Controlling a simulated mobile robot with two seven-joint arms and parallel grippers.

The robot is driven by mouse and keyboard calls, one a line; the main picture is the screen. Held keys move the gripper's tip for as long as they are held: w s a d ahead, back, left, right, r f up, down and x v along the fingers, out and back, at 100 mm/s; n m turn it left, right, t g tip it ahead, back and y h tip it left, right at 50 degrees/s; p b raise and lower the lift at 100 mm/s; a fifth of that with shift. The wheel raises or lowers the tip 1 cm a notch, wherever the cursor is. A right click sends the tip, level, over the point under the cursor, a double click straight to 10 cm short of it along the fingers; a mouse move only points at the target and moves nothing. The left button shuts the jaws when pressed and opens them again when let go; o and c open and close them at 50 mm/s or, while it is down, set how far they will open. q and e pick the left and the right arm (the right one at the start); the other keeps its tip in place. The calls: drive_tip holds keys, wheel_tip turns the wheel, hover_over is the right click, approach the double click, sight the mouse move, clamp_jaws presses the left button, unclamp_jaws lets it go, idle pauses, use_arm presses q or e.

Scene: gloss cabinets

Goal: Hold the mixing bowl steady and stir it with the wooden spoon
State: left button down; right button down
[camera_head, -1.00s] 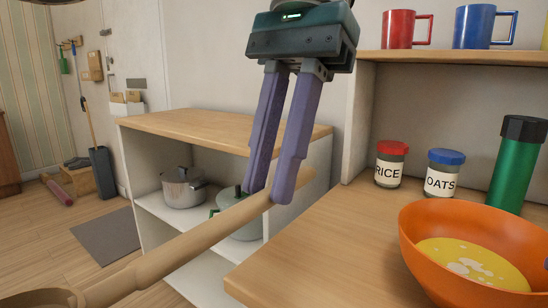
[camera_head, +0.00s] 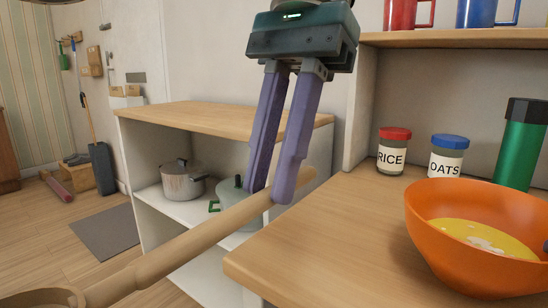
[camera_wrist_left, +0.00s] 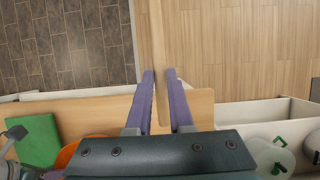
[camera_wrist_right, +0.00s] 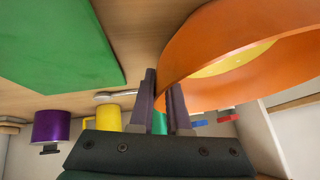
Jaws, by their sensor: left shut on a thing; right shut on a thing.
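My left gripper (camera_head: 280,195) is shut on the wooden spoon (camera_head: 190,238) by its handle. The spoon slants across the front of the head view, its scoop end at the lower left, well away from the bowl. The handle also shows between the fingers in the left wrist view (camera_wrist_left: 158,50). The orange mixing bowl (camera_head: 455,255) stands on the counter at the right, with yellow mixture (camera_head: 475,236) inside. My right gripper (camera_wrist_right: 164,105) is shut on the bowl's rim; in the head view only a sliver of it shows at the right edge.
A RICE jar (camera_head: 392,157), an OATS jar (camera_head: 446,163) and a green flask (camera_head: 520,150) stand behind the bowl. A green board (camera_wrist_right: 50,45) lies on the counter. A low shelf unit (camera_head: 215,114) holds pots. The counter left of the bowl (camera_head: 340,235) is clear.

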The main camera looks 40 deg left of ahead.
drive_tip(key=shift+d+f, duration=0.1)
drive_tip(key=c, duration=0.8)
unclamp_jaws()
drive_tip(key=v, duration=1.2)
